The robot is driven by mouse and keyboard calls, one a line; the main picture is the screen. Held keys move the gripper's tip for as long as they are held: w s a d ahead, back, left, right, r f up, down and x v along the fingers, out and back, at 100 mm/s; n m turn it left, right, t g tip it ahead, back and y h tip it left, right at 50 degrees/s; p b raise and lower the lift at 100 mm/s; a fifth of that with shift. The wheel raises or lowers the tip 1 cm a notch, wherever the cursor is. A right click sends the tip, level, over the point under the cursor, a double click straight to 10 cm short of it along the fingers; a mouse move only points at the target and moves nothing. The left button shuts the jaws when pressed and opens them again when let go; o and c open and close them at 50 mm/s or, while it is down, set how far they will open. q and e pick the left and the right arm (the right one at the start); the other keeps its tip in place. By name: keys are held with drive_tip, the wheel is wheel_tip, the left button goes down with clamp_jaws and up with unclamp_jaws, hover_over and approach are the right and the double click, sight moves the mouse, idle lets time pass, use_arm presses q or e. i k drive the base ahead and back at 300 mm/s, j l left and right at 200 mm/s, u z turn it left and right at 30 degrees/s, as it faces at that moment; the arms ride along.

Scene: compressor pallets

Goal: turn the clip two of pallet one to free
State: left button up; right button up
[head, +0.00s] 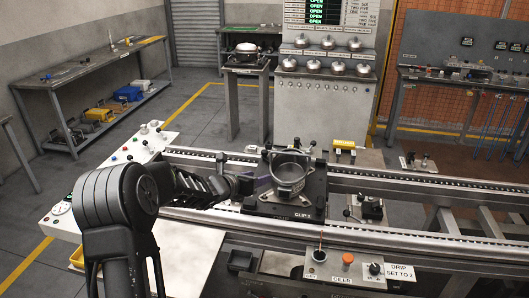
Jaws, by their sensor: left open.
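A dark pallet (262,208) sits on the conveyor rails in the middle of the head view. It carries a round grey metal housing (289,178). Small dark clips stand around the housing, and a white label (303,215) reading CLIP 2 is on the pallet's front face. The clip's own position is too small to make out. My left arm comes in from the lower left, and its gripper (248,186) is open at the pallet's left side, close to the housing. My gripper hides part of the pallet's left edge, and I cannot tell whether it touches anything. My right gripper is out of view.
The conveyor rails (400,185) run left to right. A control panel (135,150) with knobs lies left of the pallet. A small dark fixture (371,209) stands to the right.

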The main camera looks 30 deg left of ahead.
sight(264, 152)
drive_tip(key=i+j, duration=0.7)
drive_tip(key=i, duration=0.15)
